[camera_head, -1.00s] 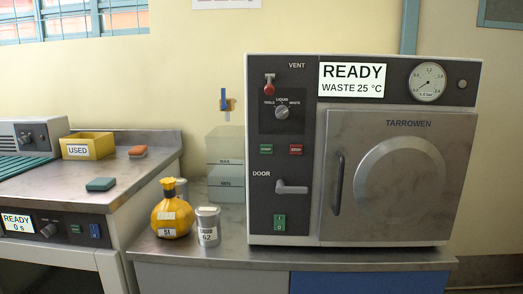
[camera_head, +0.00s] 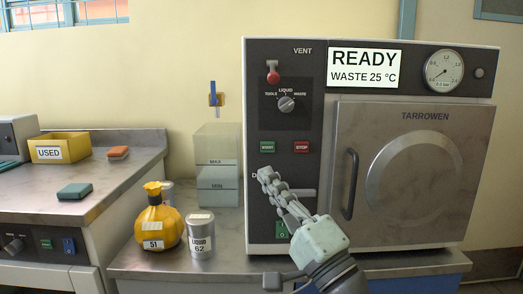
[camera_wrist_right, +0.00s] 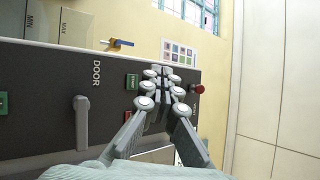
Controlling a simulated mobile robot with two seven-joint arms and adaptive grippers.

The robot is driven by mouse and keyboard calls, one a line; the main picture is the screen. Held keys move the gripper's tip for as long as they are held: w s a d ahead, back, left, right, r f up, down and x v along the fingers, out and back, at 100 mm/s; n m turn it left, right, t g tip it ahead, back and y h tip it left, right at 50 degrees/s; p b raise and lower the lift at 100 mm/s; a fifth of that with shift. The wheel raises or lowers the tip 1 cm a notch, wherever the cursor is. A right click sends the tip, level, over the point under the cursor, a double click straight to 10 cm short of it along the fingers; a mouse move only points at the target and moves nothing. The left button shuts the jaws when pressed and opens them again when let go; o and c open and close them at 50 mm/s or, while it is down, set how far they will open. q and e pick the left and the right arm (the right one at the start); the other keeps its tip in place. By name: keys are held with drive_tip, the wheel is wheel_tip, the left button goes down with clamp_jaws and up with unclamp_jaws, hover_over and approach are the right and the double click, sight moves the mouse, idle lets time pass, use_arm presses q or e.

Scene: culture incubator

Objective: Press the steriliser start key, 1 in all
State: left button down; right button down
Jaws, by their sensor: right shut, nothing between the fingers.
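The steriliser (camera_head: 365,240) stands on the bench, its display (camera_head: 364,68) reading READY, WASTE 25 °C. The green start key (camera_head: 267,146) is on its dark left panel, left of the red stop key (camera_head: 301,146). My right gripper (camera_head: 266,176) is shut and empty, its fingertips just below the green key in the head view, apart from it in the picture. The wrist view shows the green key (camera_wrist_right: 132,81) beside the shut fingertips (camera_wrist_right: 163,73); the red key is partly hidden behind a finger. I cannot tell the gap to the panel. My left gripper is out of view.
The arm partly covers the door lever (camera_head: 305,193) and the DOOR label. A yellow bag (camera_head: 158,222) and grey can (camera_head: 201,236) stand left of the steriliser, near a clear tank (camera_head: 217,170).

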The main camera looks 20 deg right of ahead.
sight(268, 147)
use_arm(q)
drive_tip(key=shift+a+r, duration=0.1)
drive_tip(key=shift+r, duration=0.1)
use_arm(e)
drive_tip(key=shift+s+d+r+m+t, duration=0.1)
drive_tip(key=shift+s+r+m+t, duration=0.1)
drive_tip(key=shift+r, duration=0.3)
drive_tip(key=shift+s+r+m+t, duration=0.1)
drive_tip(key=shift+r+t, duration=0.1)
drive_tip(key=shift+r, duration=0.25)
drive_tip(key=shift+w, duration=0.1)
